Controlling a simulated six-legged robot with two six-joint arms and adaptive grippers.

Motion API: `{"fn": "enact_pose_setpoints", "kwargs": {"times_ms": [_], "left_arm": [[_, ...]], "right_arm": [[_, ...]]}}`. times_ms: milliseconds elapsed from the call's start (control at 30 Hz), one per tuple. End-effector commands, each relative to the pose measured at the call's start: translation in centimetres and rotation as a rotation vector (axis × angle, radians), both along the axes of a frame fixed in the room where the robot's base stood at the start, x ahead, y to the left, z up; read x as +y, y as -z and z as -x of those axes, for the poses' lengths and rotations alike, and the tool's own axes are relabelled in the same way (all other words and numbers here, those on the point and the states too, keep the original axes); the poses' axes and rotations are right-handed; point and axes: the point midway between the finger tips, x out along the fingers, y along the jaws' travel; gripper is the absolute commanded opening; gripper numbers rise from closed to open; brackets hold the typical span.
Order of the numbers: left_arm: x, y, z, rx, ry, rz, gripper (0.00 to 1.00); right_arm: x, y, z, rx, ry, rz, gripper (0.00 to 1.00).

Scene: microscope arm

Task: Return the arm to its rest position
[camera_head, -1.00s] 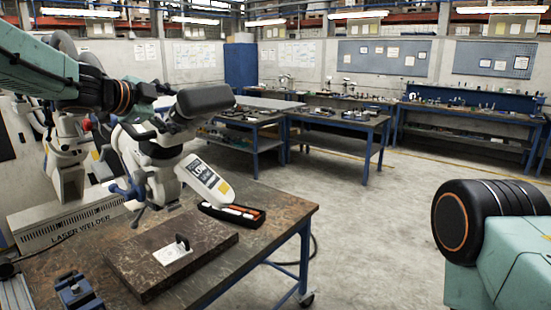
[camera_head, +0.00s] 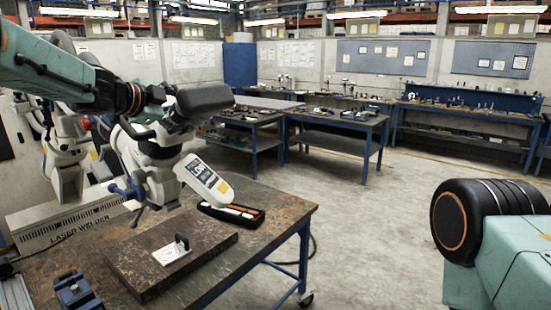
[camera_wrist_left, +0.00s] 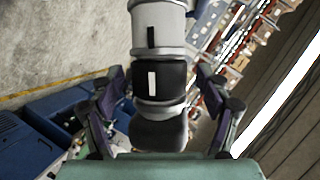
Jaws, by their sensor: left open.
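The white and black microscope arm (camera_head: 150,160) stands over the workbench beside the laser welder, with a black rounded head (camera_head: 205,99) at its top and a labelled white part (camera_head: 208,180) reaching down to the right. In the left wrist view, a white and black cylindrical part of it (camera_wrist_left: 158,80) lies between my left gripper's (camera_wrist_left: 158,98) spread purple fingers. The gripper is open; contact cannot be told. In the head view my left arm comes in from the upper left and the fingers are largely hidden near the microscope. My right gripper is not in view.
The wooden workbench (camera_head: 265,210) holds a dark slab (camera_head: 205,235) with a small metal plate (camera_head: 172,252), a tool tray (camera_head: 232,214) and a blue vise (camera_head: 75,292). The laser welder (camera_head: 70,225) stands at the left. The floor right of the bench is clear.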

Motion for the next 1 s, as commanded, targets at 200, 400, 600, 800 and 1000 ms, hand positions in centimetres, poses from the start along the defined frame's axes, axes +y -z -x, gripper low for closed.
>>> {"fn": "enact_pose_setpoints", "kwargs": {"times_ms": [200,400,600,800,1000], "left_arm": [[1.3,-1.1,2.7,-0.002,-0.002,0.002,0.76],[2.4,-2.1,5.4,-0.001,0.001,0.003,0.76],[3.4,-2.9,7.7,-0.001,0.000,0.002,0.76],[4.2,-3.5,9.5,-0.001,0.001,0.003,0.76],[3.4,-2.7,7.6,0.003,0.001,-0.004,0.76]], "right_arm": [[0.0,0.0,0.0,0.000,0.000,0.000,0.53],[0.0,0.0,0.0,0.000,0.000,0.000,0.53],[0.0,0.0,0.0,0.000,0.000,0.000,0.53],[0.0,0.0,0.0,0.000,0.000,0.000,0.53],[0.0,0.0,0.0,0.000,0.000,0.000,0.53]]}}
